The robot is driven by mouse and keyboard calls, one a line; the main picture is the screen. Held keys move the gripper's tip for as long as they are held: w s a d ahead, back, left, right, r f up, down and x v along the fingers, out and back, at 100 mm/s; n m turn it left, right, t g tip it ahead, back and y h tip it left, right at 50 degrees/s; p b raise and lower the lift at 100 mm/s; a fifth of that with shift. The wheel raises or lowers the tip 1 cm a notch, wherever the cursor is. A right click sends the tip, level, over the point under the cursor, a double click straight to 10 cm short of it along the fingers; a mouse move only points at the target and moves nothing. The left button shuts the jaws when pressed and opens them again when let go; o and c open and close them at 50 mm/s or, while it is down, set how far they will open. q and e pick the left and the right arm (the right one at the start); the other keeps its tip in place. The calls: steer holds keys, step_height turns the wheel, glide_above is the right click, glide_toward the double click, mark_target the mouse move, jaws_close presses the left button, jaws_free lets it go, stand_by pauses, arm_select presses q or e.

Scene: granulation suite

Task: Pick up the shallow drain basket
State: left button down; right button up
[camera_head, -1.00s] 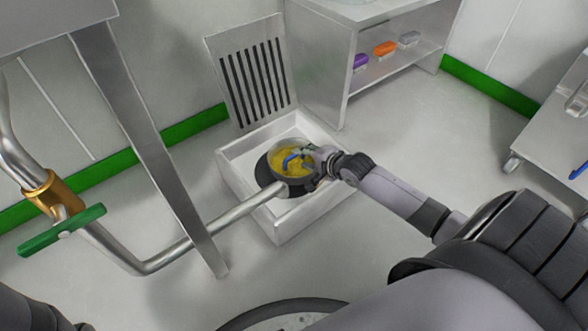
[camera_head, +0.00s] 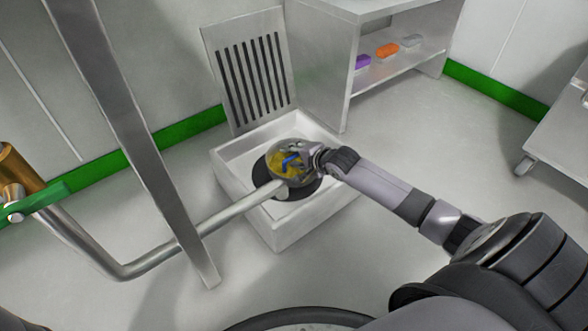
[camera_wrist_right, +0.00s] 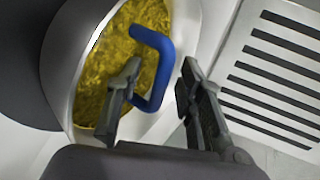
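The drain basket (camera_head: 287,161) is a round metal bowl with yellow contents and a blue handle (camera_head: 291,160). It sits at the black round opening in the white floor basin. My right gripper (camera_head: 311,158) is at the basket's right side. In the right wrist view the basket (camera_wrist_right: 88,75) fills the left half, and the blue handle (camera_wrist_right: 165,72) stands over its rim. The right fingers (camera_wrist_right: 160,85) are apart, with part of the handle showing between them; I cannot tell if they touch it. My left gripper is not in view.
A slotted grate (camera_head: 253,75) stands upright behind the white basin (camera_head: 278,238). A metal pipe (camera_head: 215,222) runs in from the left to the opening. A steel post (camera_head: 140,165) stands at left. A shelf unit (camera_head: 318,70) is behind right. Floor is clear right of the basin.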

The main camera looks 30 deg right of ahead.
steer(key=shift+c, duration=0.4)
jaws_close()
stand_by(0.5)
